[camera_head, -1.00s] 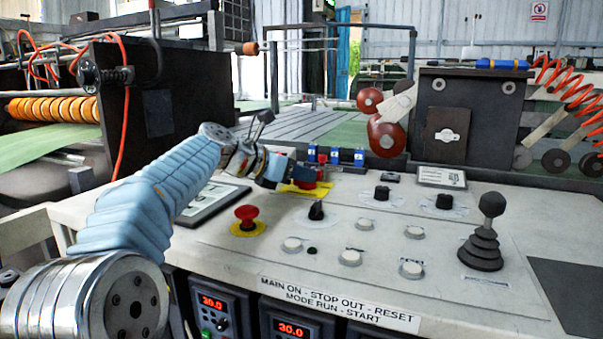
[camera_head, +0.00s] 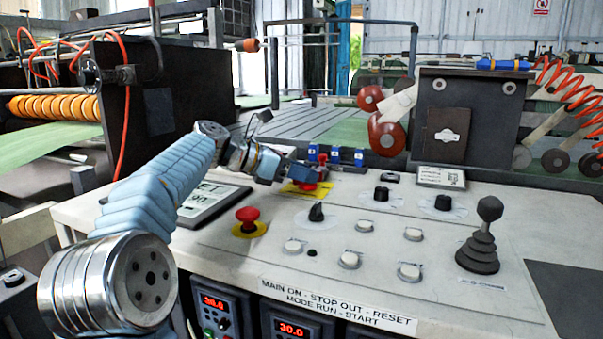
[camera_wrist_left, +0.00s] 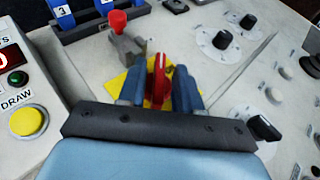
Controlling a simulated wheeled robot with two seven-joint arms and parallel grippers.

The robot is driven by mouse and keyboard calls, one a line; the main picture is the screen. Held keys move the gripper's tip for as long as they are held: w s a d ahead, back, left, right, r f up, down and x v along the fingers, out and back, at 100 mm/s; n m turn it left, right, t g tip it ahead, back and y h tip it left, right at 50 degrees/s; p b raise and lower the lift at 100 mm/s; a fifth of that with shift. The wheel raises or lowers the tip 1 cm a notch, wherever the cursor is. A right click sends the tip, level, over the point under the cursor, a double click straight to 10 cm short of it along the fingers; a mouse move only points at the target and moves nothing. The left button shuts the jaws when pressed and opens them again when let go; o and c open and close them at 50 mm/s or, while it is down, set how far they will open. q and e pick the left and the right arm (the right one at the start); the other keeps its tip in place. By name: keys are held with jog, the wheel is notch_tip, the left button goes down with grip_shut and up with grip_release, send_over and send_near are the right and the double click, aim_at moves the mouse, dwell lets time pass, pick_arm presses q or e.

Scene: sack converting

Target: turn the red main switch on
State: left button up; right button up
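The red main switch (camera_wrist_left: 158,84) is a red handle on a yellow plate (camera_wrist_left: 115,84). In the left wrist view the handle points up the picture, away from my palm. The switch also shows in the head view (camera_head: 308,187), partly hidden by my left gripper. My left gripper (camera_wrist_left: 158,92) is open, with one dark finger on each side of the red handle. Small gaps seem to show beside the handle; I cannot tell whether a finger touches it. The gripper also shows in the head view (camera_head: 292,174). My right gripper is in neither view.
A red mushroom button (camera_head: 247,216) and a black selector knob (camera_head: 316,212) are nearer on the console. A red-topped grey block (camera_wrist_left: 118,24) stands just beyond the switch, beside blue numbered blocks (camera_wrist_left: 78,14). A black joystick (camera_head: 486,230) stands at the right.

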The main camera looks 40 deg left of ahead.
pick_arm(q)
jog(key=shift+s+a, duration=0.1)
jog(key=v, duration=1.3)
jog(key=shift+s+a+r, duration=0.1)
jog(key=shift+s+r, duration=0.05)
jog(key=shift+s, duration=0.1)
